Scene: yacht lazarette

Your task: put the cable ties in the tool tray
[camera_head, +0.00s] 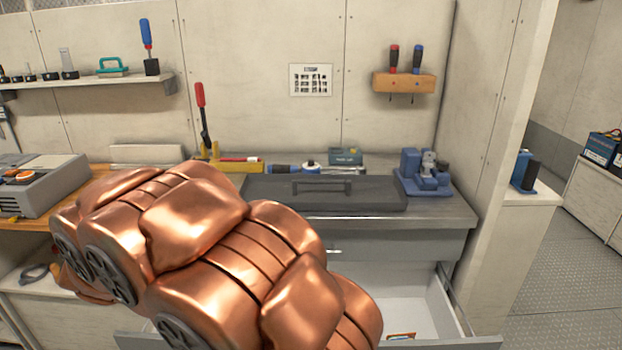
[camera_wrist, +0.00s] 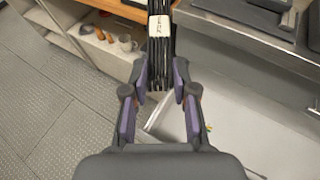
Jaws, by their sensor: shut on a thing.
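My gripper (camera_wrist: 160,78) is shut on the cable ties (camera_wrist: 159,48), a black bundle with a white printed band, in the wrist view. The bundle points away from the jaws, and its far end is cut off by the top edge. In the head view, my copper-coloured arm hides the gripper and the ties. A dark grey flat tray-like box with a bar handle (camera_head: 325,207) lies on the metal worktop. I cannot tell for certain that it is the tool tray.
Below the worktop, a pale drawer (camera_head: 430,312) stands open with a small colourful packet (camera_head: 401,336) inside. A blue vise-like tool (camera_head: 424,172) stands at the worktop's right. Hand tools lie behind the box. A grey machine (camera_head: 45,185) sits at left.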

